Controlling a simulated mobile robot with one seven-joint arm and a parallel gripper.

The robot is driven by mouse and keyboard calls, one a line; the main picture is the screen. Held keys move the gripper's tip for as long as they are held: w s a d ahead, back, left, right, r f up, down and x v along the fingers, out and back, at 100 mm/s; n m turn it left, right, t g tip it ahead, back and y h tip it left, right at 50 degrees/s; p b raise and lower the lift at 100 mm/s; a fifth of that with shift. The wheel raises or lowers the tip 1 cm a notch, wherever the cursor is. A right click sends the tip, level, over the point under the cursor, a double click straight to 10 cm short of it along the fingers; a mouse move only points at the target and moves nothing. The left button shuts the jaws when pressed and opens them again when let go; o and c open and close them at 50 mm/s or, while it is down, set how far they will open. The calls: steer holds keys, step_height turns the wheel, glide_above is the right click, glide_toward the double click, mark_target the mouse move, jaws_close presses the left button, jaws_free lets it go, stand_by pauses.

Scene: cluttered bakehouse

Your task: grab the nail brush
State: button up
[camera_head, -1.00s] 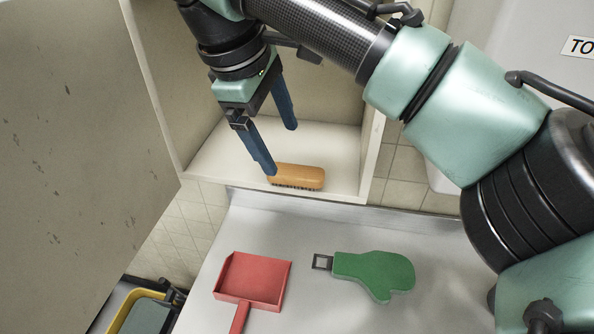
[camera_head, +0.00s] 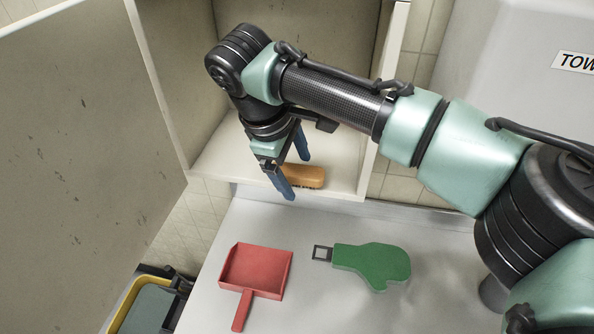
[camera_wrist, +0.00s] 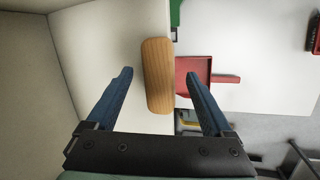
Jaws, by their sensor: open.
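The nail brush (camera_head: 305,176) has a tan wooden back and dark bristles. It lies on the cabinet's bottom shelf (camera_head: 232,160), close to the front edge. My gripper (camera_head: 297,178) is open, with blue fingers pointing down at the brush. In the head view one finger partly covers the brush's left end. In the wrist view the brush (camera_wrist: 158,76) lies between the two spread fingers (camera_wrist: 160,78), a little beyond their tips and nearer the left one. I cannot tell whether a finger touches it.
The open cabinet's side walls (camera_head: 374,110) stand close around the arm. A large door panel (camera_head: 85,130) fills the left. Below, a red dustpan (camera_head: 256,270) and a green mitt (camera_head: 372,264) lie on the grey counter (camera_head: 320,305). A yellow-rimmed bin (camera_head: 125,300) stands at lower left.

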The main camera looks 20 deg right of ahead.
jaws_close()
steer(key=shift+r, duration=0.1)
stand_by(0.4)
